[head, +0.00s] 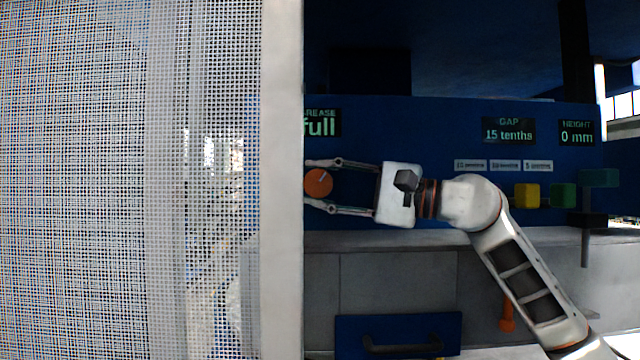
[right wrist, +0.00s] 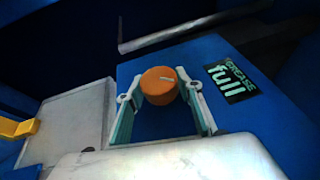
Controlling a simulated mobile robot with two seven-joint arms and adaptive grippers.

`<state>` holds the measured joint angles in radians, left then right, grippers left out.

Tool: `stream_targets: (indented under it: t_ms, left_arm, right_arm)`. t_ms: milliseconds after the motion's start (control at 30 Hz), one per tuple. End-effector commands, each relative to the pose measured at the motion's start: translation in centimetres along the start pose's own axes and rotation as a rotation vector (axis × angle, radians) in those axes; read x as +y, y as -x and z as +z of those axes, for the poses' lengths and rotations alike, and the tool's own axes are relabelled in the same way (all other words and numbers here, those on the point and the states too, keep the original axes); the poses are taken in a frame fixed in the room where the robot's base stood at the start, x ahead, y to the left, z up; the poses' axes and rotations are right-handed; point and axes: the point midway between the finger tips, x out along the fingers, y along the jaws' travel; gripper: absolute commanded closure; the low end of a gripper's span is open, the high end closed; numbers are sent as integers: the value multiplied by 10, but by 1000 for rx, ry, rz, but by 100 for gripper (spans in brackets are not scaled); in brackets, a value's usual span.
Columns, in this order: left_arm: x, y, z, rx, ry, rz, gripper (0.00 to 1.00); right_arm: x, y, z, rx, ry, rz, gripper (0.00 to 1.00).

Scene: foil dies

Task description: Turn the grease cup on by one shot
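The orange grease knob (head: 318,182) with a pale pointer line sits on the blue panel, partly beside the edge of the mesh screen in the head view. It also shows in the right wrist view (right wrist: 159,86). The grease display (head: 322,123) above it reads "full"; it also shows in the right wrist view (right wrist: 231,80). My right gripper (head: 322,184) has its two fingers spread, one on each side of the knob, with narrow gaps; I cannot tell any contact. My left gripper is not in view.
A mesh screen with a pale frame post (head: 282,180) covers the left of the head view. The gap display (head: 508,131) reads 15 tenths and the height display (head: 577,133) 0 mm. Yellow (head: 527,196) and green (head: 562,195) blocks stand right. A blue drawer (head: 398,335) is below.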

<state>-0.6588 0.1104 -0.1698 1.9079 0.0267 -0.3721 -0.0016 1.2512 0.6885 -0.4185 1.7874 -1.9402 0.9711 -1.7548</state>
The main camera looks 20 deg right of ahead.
Motion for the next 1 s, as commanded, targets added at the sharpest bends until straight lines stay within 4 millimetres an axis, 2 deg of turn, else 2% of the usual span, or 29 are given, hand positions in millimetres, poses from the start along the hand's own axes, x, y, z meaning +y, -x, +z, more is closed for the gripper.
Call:
stream_targets:
  t_ms: [33,67,433,700,1000]
  left_arm:
    - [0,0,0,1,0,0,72]
    - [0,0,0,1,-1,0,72]
    - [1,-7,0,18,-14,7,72]
    - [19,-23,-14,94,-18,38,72]
    - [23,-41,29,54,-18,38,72]
  right_arm:
    - [0,0,0,0,0,0,82]
    - [0,0,0,0,0,0,87]
    - [3,0,0,-2,-14,-35,87]
    - [9,0,0,-6,-72,-169,87]
    - [8,-1,0,-13,-160,-370,87]
